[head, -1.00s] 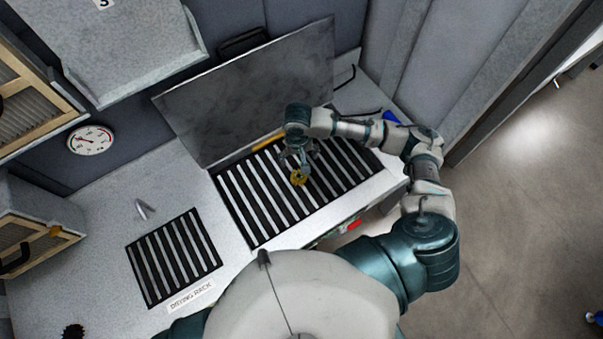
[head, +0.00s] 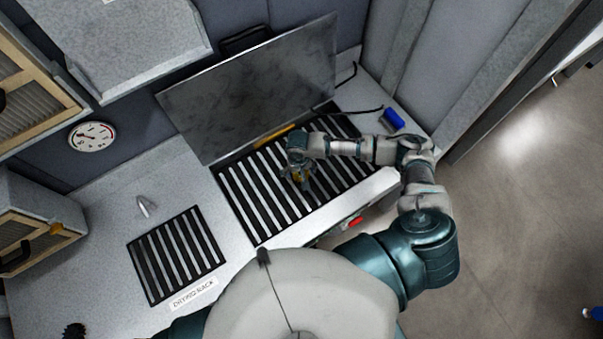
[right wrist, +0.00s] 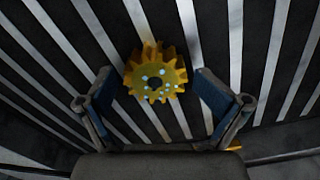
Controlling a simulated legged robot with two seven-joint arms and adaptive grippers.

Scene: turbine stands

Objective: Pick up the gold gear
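The gold gear (right wrist: 156,75) lies on the large slatted rack in the right wrist view. It is toothed, with a dark centre hole and several small pale holes. My right gripper (right wrist: 155,88) is open, with one finger on each side of the gear and visible gaps between. In the head view the gear (head: 297,175) is mostly hidden under my right gripper (head: 302,180), which points down over the rack. My left gripper is not in view.
The large slatted rack (head: 257,207) has a raised grey lid (head: 250,90) behind it. A smaller rack (head: 177,262) sits left, near a "DRYING RACK" label (head: 194,293). A blue object (head: 392,119) lies at the back right. Bare counter (head: 95,220) is at left.

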